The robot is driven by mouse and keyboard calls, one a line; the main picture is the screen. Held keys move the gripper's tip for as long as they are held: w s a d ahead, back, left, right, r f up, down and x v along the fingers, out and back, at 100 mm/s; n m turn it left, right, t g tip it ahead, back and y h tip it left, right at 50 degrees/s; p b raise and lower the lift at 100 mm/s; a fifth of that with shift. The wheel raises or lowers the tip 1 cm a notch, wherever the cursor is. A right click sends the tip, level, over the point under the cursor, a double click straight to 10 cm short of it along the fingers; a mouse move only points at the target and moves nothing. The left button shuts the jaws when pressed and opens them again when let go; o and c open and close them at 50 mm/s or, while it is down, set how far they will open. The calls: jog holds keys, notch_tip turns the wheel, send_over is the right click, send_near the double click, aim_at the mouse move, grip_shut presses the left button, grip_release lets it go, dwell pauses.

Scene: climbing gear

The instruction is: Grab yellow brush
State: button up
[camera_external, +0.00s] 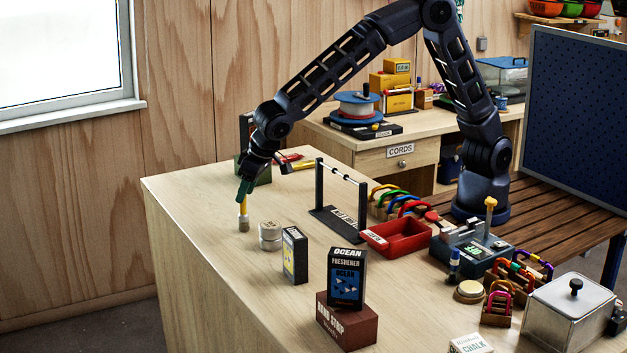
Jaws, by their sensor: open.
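The yellow brush (243,209) stands upright near the left side of the wooden table, with a yellow handle on top and a greyish-beige head at the bottom. My gripper (244,192) points down at the top of the handle, with its dark green fingers open. The fingers overlap the upper handle in this view and hide its top. I cannot tell whether the handle is between the fingers or whether they touch it.
A small round tin stack (270,236) stands right of the brush, with a dark-and-yellow box (295,255) beyond it. A black rack (340,200) and red tray (396,236) are farther right. Bare tabletop (195,205) lies left of the brush.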

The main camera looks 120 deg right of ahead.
aim_at(241, 213)
jog(key=x, duration=0.5)
jog(key=shift+d+r, duration=0.1)
grip_shut()
jog(key=shift+r, duration=0.1)
